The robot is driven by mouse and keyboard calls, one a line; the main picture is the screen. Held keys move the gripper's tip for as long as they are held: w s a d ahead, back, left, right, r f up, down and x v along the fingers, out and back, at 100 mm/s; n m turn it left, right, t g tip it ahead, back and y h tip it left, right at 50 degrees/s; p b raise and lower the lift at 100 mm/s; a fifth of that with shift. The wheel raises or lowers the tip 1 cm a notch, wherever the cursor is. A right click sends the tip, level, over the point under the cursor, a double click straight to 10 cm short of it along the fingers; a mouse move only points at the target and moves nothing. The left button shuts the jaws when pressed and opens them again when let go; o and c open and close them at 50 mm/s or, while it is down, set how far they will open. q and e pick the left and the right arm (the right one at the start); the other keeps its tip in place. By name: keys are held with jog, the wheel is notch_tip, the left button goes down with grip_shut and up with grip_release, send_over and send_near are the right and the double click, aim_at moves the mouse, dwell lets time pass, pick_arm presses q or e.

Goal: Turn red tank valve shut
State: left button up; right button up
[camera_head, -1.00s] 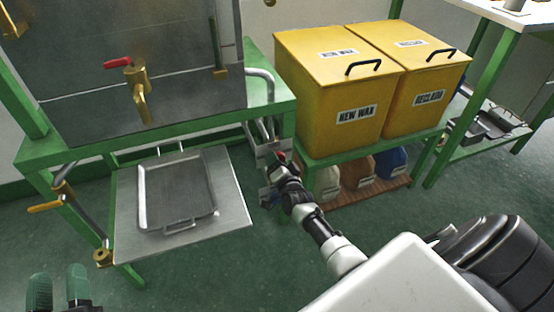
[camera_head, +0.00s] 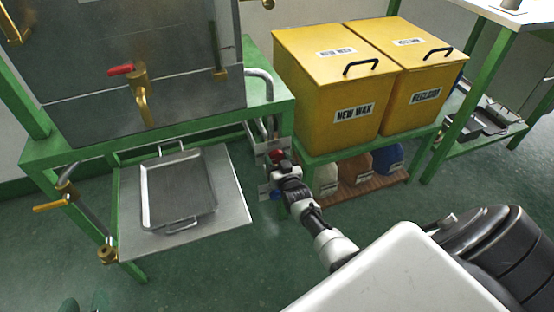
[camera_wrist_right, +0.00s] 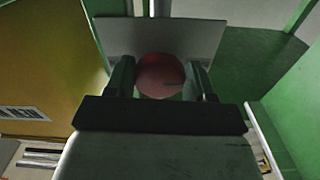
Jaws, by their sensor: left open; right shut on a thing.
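A brass tap with a red lever (camera_head: 121,69) is on the front of the grey metal tank (camera_head: 180,60). A round red knob (camera_head: 277,155) is low beside the green stand, below a bent pipe. My right gripper (camera_head: 280,163) is at this knob. In the right wrist view the red knob (camera_wrist_right: 160,75) sits between the two fingers of the gripper (camera_wrist_right: 160,78), which is shut on it. A grey plate is behind it. My left gripper (camera_head: 86,304) shows only its tips at the bottom left edge, open, away from both red parts.
A metal tray (camera_head: 180,192) lies on a plate (camera_head: 235,213) under the tank. Yellow bins (camera_head: 320,95) stand on a green rack right of my right gripper. A yellow-handled valve (camera_head: 50,207) is at left. Floor in front is clear.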

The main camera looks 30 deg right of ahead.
pick_arm(q)
jog(key=shift+s+a+f, duration=0.1)
jog(key=shift+f, duration=0.1)
pick_arm(e)
jog(key=shift+f+n, duration=0.1)
jog(key=shift+n, duration=0.5)
jog(key=o, duration=0.9)
jog(key=shift+o, duration=0.2)
pick_arm(q)
jog(key=shift+g, duration=0.3)
pick_arm(e)
jog(key=shift+s, duration=0.1)
jog(key=shift+s, duration=0.2)
jog(key=p+v, duration=0.2)
jog(key=v, duration=0.2)
pick_arm(q)
jog(key=s+a+f+g+y+p, duration=0.1)
jog(key=s+a+f+g, duration=0.1)
jog(key=s+g, duration=0.3)
jog(key=s+a+f+g+y+p, duration=0.1)
jog(key=s+a+f+g, duration=0.1)
jog(key=s+f+g, duration=0.2)
jog(key=shift+s+a+f+n+g+y, duration=0.15)
jog(key=shift+s+f+n+g+y, duration=0.25)
jog(key=shift+s, duration=0.85)
pick_arm(e)
send_near(277, 160)
jog(key=shift+s, duration=0.55)
